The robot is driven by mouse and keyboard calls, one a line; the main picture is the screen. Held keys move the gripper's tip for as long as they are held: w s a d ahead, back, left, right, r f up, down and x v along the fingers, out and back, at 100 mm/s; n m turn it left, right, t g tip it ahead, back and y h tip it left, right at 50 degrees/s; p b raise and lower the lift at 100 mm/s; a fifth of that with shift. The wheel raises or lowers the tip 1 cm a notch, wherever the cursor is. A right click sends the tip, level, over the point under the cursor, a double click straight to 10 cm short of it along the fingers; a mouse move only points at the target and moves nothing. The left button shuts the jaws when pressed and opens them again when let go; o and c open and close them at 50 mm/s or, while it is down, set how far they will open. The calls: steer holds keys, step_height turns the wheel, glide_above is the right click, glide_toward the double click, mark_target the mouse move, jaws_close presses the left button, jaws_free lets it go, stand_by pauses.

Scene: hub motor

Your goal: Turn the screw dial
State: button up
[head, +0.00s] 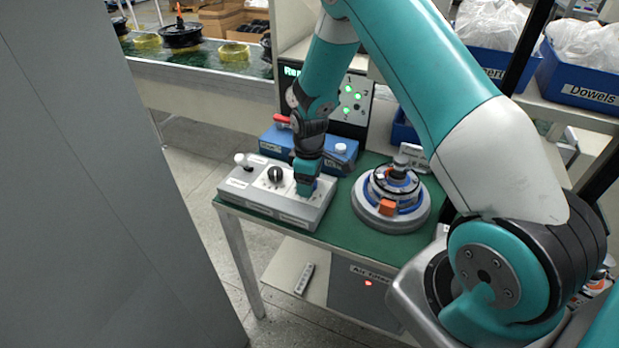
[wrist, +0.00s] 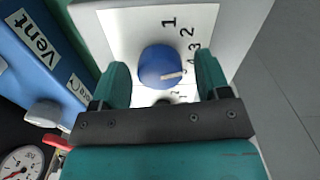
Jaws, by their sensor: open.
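A round blue dial (wrist: 162,66) with a pale pointer sits on a white plate (wrist: 118,25) printed with numbers. In the wrist view its pointer is toward the right, near the 4. My gripper (wrist: 164,74) is open, with one teal finger on each side of the dial and gaps between fingers and dial. In the head view my gripper (head: 305,184) points down at the right part of a grey control box (head: 318,214), and it mostly hides the dial there. The box also has a black knob (head: 275,174) and a white-tipped lever (head: 241,161).
A blue box (head: 345,160), marked Vent in the wrist view (wrist: 30,45), stands behind the control box. A round hub-like assembly (head: 391,218) sits to the right on the green tabletop (head: 333,235). A dark panel with green lights (head: 354,97) stands behind.

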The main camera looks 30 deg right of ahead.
steer(key=c, duration=0.9)
